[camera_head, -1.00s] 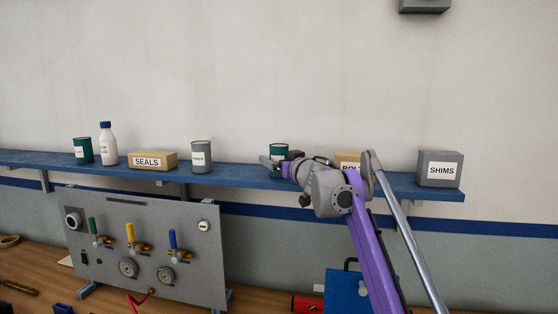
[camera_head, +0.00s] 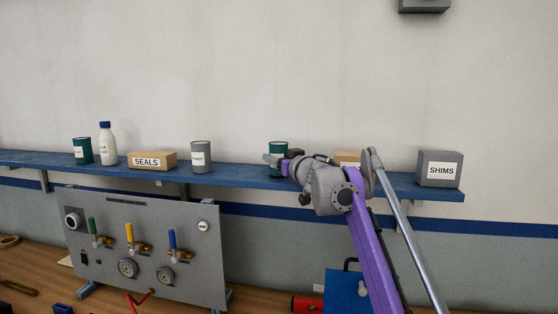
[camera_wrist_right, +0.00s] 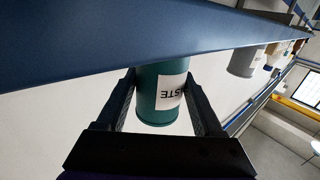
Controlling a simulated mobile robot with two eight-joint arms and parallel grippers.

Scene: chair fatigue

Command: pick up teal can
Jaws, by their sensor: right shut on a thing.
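A teal can (camera_head: 278,147) is at the blue shelf (camera_head: 236,180), right of the middle in the head view. My right gripper (camera_head: 277,158) is shut on this can, with its fingers on either side. In the right wrist view, which is upside down, the teal can (camera_wrist_right: 155,93) with a white label sits between the two dark fingers (camera_wrist_right: 160,82). The shelf hides its base there, so I cannot tell whether it touches the shelf. A second teal can (camera_head: 82,150) stands at the far left of the shelf. My left gripper is not in view.
On the shelf stand a white bottle (camera_head: 107,145), a SEALS box (camera_head: 152,160), a grey can (camera_head: 201,156) and a SHIMS box (camera_head: 438,168). My right arm partly hides a tan box (camera_head: 348,157). A valve panel (camera_head: 145,245) stands below the shelf.

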